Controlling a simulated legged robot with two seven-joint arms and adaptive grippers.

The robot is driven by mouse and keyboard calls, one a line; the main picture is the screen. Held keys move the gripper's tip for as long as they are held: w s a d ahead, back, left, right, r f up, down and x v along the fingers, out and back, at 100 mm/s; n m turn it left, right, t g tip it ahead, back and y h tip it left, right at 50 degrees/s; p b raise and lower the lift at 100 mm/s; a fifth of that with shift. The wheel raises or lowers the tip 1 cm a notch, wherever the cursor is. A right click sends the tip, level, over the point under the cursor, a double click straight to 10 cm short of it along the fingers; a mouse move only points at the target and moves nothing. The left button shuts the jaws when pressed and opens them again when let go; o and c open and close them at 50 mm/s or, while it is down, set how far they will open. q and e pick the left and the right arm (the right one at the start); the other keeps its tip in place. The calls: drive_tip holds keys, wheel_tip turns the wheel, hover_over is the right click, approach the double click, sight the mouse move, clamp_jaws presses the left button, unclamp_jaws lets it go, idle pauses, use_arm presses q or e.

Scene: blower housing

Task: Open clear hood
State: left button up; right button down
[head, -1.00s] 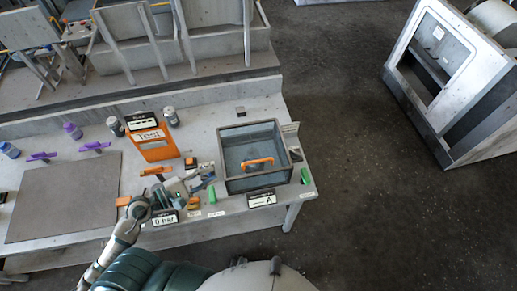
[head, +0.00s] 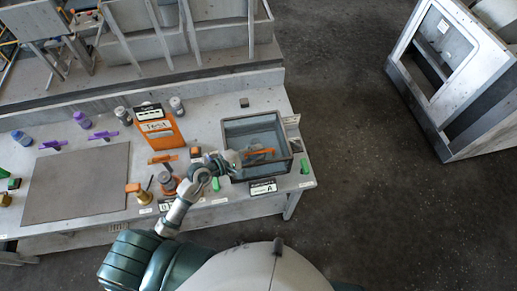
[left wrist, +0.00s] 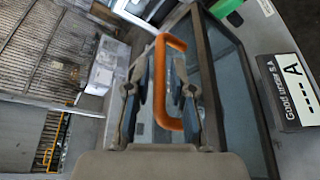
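The clear hood (head: 266,132) is a see-through lid in a dark frame on the box at the right end of the table. It lies closed. Its orange handle (head: 262,153) is partly hidden by my left gripper in the head view. In the left wrist view the orange handle (left wrist: 163,85) stands between the two fingers of my left gripper (left wrist: 160,85), which are apart with gaps beside the handle. The hood's frame (left wrist: 232,75) and pane fill the right of that view. My right gripper does not show.
An orange board (head: 160,128), bottles and small parts stand to the left. A grey mat (head: 75,182) lies further left.

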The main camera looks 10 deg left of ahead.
use_arm(q)
drive_tip(key=shift+w+d, duration=0.25)
drive_tip(key=shift+d, duration=0.25)
drive_tip(key=shift+w+d, duration=0.25)
drive_tip(key=shift+d, duration=0.25)
drive_tip(key=shift+a+f, duration=0.15)
drive_tip(key=shift+a, duration=0.2)
clamp_jaws()
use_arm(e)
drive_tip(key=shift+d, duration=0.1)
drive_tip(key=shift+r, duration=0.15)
